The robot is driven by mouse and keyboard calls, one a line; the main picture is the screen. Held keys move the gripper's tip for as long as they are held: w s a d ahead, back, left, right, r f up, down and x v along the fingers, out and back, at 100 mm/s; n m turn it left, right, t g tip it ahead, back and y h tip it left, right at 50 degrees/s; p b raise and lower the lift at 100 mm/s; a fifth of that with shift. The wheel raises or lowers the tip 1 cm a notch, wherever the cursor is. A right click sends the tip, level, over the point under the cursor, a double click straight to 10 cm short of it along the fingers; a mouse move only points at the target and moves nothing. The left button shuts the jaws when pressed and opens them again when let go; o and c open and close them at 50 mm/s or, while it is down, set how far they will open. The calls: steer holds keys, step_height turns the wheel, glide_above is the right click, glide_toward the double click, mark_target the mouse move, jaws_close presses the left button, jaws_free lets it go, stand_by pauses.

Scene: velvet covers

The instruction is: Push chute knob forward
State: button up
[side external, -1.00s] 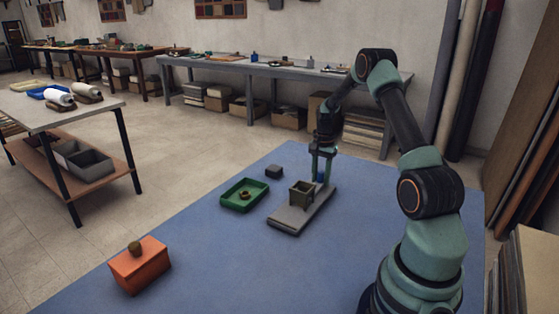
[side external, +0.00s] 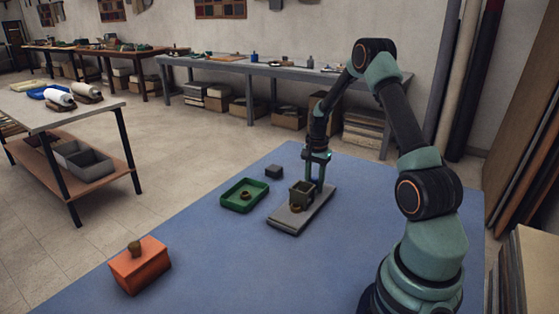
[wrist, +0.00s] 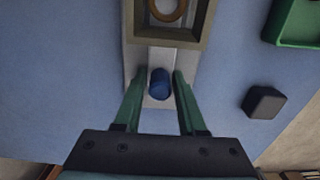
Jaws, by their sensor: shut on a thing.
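A grey chute board (side external: 312,215) lies on the blue mat with an olive, open-topped box (side external: 301,188) on it. A brown ring (side external: 297,208) shows at the near foot of the box, and a ring is seen through its opening in the wrist view (wrist: 166,8). The blue knob (wrist: 160,84) is behind the box on the board, between my green fingers. My gripper (side external: 317,178) points down, shut on the knob close to the box's far side. The knob is hidden in the side view.
A green tray (side external: 228,203) with a brown ring and a dark grey block (side external: 274,171) sit left of the chute. An orange box (side external: 140,270) with a small brown piece on top stands at the near left. The mat between is clear.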

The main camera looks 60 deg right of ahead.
steer(key=shift+a, duration=1.35)
steer(key=o, duration=1.5)
steer(key=shift+c, duration=0.2)
steer(key=shift+r, duration=0.15)
steer(key=shift+r, duration=3.35)
steer(key=shift+r, duration=0.1)
